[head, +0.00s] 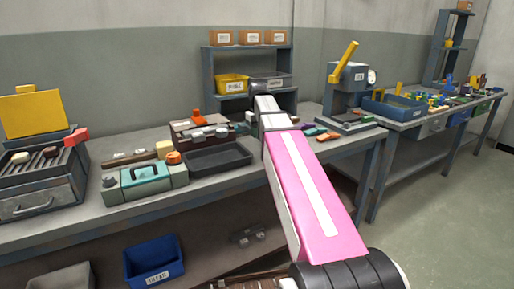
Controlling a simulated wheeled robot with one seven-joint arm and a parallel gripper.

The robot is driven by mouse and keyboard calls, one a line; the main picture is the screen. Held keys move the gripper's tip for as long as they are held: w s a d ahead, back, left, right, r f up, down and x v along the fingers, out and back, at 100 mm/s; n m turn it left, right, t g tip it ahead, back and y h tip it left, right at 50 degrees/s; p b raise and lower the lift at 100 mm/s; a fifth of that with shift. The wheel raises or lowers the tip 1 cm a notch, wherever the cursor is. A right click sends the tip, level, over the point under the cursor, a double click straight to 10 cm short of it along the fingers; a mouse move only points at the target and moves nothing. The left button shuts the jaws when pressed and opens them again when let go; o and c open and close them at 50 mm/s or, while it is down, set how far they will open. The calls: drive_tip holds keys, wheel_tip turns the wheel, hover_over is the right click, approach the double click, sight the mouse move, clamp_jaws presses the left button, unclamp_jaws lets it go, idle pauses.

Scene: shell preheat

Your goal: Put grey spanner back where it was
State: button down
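I cannot make out the grey spanner for certain in the head view. My pink arm reaches up from the bottom right over the workbench (60,228), and its grey wrist part shows in front of the shelf. The fingers of my gripper are hidden beyond the arm, so whether they hold anything does not show. A dark, shallow tray (219,160) lies on the bench left of the arm and looks empty. Behind it, a brown case (188,134) has small grey pieces on top, too small to name.
A teal-and-grey device (145,181) and a grill-like unit (42,190) with a yellow lid stand to the left. A shelf (208,75) holds a yellow bin (232,85). A press (347,85) and blue bin (394,107) stand right. A blue crate (153,262) sits below.

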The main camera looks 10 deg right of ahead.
sight(258, 152)
drive_tip(key=shift+f, duration=3.45)
drive_tip(key=c, duration=0.9)
unclamp_jaws()
drive_tip(key=shift+f, duration=0.1)
wheel_tip(258, 152, up, 12)
drive_tip(key=shift+r, duration=0.15)
